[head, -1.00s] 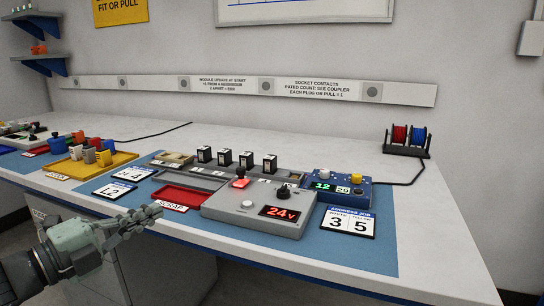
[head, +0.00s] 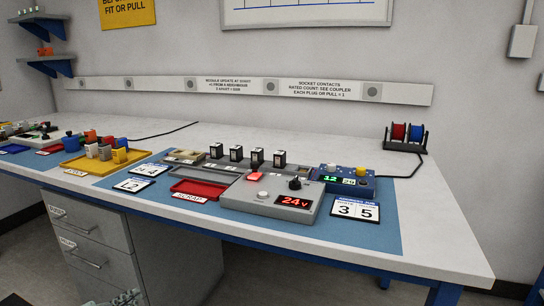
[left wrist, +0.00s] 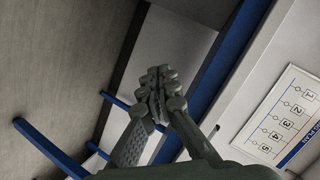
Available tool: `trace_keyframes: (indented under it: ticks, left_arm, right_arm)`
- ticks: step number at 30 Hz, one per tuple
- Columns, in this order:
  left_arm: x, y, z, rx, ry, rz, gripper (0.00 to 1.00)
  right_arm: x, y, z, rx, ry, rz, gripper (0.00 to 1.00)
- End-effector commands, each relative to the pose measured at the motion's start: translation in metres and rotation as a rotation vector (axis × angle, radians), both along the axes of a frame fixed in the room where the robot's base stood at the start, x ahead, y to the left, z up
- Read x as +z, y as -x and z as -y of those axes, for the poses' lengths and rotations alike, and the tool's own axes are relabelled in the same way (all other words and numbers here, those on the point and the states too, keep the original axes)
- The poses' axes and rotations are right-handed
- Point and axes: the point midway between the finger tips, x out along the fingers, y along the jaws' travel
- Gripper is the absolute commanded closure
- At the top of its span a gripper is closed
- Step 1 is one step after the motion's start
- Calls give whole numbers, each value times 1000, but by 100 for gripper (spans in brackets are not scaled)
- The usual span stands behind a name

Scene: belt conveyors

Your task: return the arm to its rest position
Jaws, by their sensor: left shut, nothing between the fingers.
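My left gripper (head: 125,298) shows only in part at the bottom edge of the head view, below the bench top and in front of the grey drawers. In the left wrist view my left gripper (left wrist: 158,92) is shut, its fingertips together with nothing between them. It is clear of the things on the bench. My right gripper is not in view.
The white workbench (head: 300,145) bears a grey control box (head: 258,208) reading 24V, a red scrap tray (head: 200,188), a yellow tray (head: 85,164) with coloured modules, and a blue box (head: 345,185). Grey drawers (head: 95,235) stand below. Wire spools (head: 406,133) stand at the back right.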

Motion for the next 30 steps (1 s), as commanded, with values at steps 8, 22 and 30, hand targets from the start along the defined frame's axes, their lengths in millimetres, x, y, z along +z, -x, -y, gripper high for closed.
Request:
trace_keyframes:
  ticks: [8,22,30]
  left_arm:
    - [-169,120,2,528,308,-516,100]
    - [-236,225,34,865,434,-826,100]
    - [-236,225,34,865,434,-826,100]
  right_arm:
    - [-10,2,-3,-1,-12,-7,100]
    - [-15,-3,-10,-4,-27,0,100]
    - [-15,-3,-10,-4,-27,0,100]
